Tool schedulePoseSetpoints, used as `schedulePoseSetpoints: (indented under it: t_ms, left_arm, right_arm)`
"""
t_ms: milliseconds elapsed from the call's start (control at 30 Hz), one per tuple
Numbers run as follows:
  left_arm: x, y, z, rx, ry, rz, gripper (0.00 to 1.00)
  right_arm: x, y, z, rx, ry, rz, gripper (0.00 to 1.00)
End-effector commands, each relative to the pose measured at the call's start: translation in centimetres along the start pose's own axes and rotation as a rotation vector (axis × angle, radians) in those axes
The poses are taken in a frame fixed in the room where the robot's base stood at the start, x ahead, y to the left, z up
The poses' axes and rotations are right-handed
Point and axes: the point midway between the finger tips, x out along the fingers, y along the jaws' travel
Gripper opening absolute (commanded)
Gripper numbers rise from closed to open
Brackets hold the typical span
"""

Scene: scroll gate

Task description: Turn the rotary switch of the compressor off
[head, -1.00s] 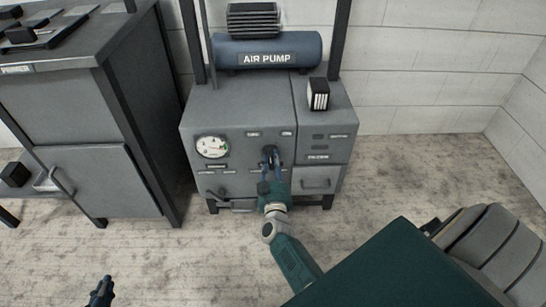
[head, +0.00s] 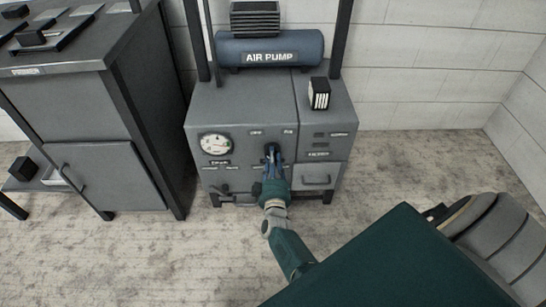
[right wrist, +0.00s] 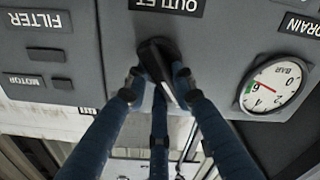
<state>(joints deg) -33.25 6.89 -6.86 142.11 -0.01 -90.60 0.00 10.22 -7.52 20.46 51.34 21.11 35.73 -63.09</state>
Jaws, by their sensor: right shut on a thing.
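The compressor is a grey cabinet (head: 240,110) with a blue "AIR PUMP" tank (head: 300,47) on top. Its black rotary switch (head: 273,149) is on the front panel, partly hidden by my fingers. In the right wrist view, which is upside down, the switch (right wrist: 154,52) sits beside the "OUTLET" label, its handle slanted, with a pale stripe along it. My right gripper (head: 274,158) is shut on the switch; its blue fingers (right wrist: 158,92) close around the handle from several sides. My left gripper is out of view.
A pressure gauge (head: 215,144) is left of the switch. A drawer-like panel with a handle (head: 318,180) is at lower right. A black box with white stripes (head: 319,93) stands on top. A grey cabinet (head: 105,170) stands left; the floor between is clear.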

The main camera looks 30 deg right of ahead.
Motion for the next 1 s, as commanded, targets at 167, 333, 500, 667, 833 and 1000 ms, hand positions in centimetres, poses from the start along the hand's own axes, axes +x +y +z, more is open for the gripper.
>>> schedulePoseSetpoints:
  t_ms: [167, 333, 500, 667, 833, 1000]
  left_arm:
    - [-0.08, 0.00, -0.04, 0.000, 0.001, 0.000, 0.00]
    - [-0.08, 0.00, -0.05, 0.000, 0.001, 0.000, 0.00]
    - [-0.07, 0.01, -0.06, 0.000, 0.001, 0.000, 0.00]
    - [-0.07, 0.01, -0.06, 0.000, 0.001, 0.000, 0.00]
    - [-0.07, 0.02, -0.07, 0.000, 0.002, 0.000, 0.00]
    - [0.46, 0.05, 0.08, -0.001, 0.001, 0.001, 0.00]
  right_arm:
    - [0.03, -0.05, -0.04, -0.016, 0.000, -0.001, 0.00]
    - [0.03, -0.06, -0.03, -0.018, 0.000, -0.001, 0.00]
    - [0.03, -0.06, -0.03, -0.018, 0.000, -0.001, 0.26]
    - [0.02, -0.05, -0.04, -0.017, 0.000, -0.001, 0.44]
    - [0.02, -0.04, -0.03, -0.016, 0.000, 0.000, 0.44]
    - [0.00, -0.05, 0.18, 0.037, 0.002, 0.000, 0.44]
